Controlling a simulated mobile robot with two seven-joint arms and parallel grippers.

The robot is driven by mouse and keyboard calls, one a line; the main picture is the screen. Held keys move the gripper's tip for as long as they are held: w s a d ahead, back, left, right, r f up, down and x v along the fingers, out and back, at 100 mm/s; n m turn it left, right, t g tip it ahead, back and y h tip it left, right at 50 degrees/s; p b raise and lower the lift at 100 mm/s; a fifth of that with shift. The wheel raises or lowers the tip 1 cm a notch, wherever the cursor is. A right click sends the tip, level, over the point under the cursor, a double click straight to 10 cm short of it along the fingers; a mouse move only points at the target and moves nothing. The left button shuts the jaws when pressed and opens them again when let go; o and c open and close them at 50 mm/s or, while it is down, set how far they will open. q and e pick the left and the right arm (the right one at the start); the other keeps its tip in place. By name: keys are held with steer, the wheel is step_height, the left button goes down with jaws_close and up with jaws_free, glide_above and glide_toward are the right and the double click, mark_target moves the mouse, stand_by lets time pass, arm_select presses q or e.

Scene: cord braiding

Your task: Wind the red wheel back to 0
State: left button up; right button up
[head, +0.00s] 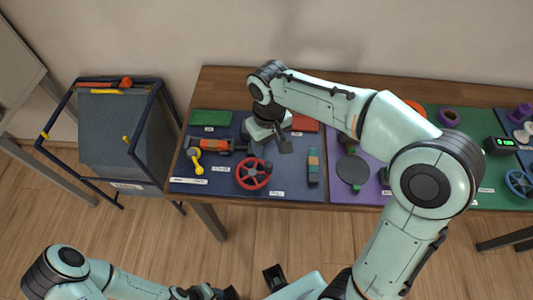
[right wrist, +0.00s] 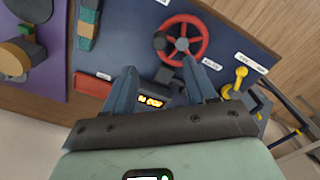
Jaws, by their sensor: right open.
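The red wheel (head: 253,187) lies on the dark blue panel near the table's front edge. In the right wrist view the wheel (right wrist: 205,38) shows a grey hub and a dark knob on its rim. A small display (right wrist: 151,101) with orange digits sits beside the wheel; I cannot read its number surely. My right gripper (head: 279,143) is open and empty above the panel, behind the wheel and apart from it. In the right wrist view its two fingers (right wrist: 160,88) spread either side of the display. My left gripper (head: 213,292) is low at the bottom edge, away from the table; its jaws are unclear.
A yellow handle (head: 196,162) stands left of the wheel, and a coloured block strip (head: 313,166) to its right. A purple panel (head: 371,187) and a green panel with other devices lie further right. A dark framed stand (head: 118,130) is left of the table.

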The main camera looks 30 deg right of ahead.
mark_target(268, 165)
step_height(268, 165, down, 11)
steer(key=shift+f+b, duration=0.1)
steer(key=shift+b, duration=0.55)
jaws_close()
